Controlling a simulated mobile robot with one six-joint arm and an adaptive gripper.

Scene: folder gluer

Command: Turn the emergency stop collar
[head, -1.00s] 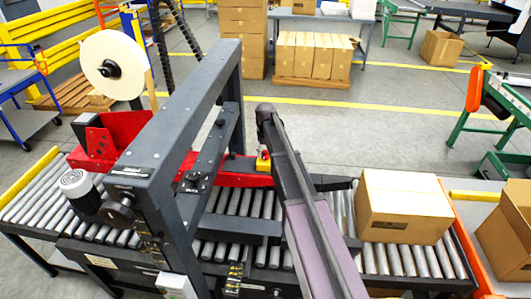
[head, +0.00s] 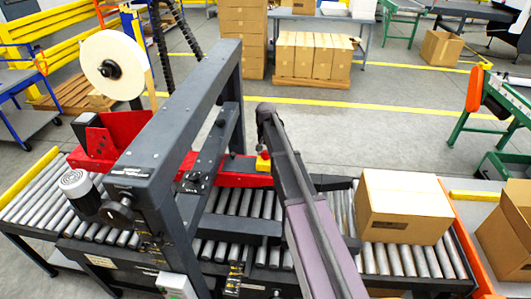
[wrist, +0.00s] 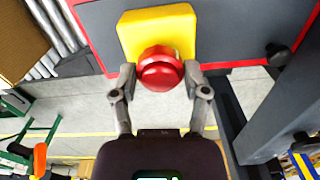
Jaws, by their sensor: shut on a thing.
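The red emergency stop collar (wrist: 160,70) sits on a yellow box in the wrist view. My gripper (wrist: 160,82) reaches it with one finger on each side and is shut on it. The yellow box (wrist: 128,30) is fixed to a dark panel with a red edge. In the head view the yellow box (head: 263,165) shows small beside the machine's red side plate, partly behind my arm.
A dark machine frame (head: 185,95) stands over the roller conveyor left of my arm. A cardboard box (head: 403,208) rests on the rollers to the right. In the wrist view a dark post (wrist: 275,110) stands right of my gripper. Open floor lies behind.

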